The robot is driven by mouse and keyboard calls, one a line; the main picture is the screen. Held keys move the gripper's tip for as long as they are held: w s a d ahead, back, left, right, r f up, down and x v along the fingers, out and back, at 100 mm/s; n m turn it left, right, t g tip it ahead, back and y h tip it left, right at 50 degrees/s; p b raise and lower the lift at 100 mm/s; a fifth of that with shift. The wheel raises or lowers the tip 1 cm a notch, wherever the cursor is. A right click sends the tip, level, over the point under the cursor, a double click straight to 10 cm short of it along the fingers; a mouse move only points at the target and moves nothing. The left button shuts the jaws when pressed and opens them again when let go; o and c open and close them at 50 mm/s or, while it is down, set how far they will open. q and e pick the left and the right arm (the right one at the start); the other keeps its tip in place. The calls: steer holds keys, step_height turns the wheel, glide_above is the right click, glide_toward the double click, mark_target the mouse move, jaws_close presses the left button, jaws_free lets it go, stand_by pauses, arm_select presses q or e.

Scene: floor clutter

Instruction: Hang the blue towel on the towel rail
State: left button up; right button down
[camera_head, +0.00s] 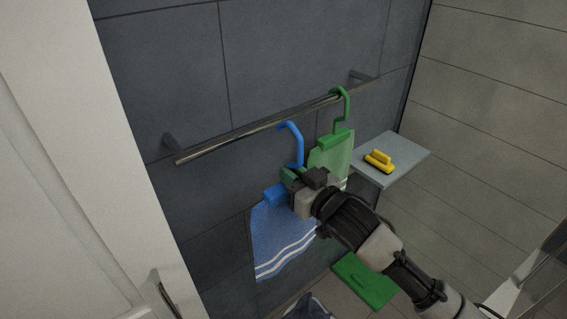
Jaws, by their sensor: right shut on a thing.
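The blue towel (283,235) with white stripes hangs from a blue hook (294,140) with a clip at its base. My right gripper (290,180) is shut on the blue hook's lower part, just above the towel. The blue hook's curved top is close to the towel rail (245,131), a metal bar on the dark tiled wall. I cannot tell whether the hook touches the rail. My gripper and arm hide part of the hook and the towel's right side. My left gripper is not in view.
A green towel (331,153) hangs from the rail by a green hook (341,105), right of the blue one. A grey shelf (409,155) holds a yellow brush-like object (379,161). A green mat (363,279) lies on the floor. A white door (60,200) stands at left. The rail's left part is free.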

steer(key=p+v, duration=0.8)
steer(key=v, duration=3)
steer(key=shift+s+p, duration=0.2)
steer(key=shift+p, duration=0.15)
steer(key=shift+d+r, duration=0.1)
steer(key=shift+d, duration=0.05)
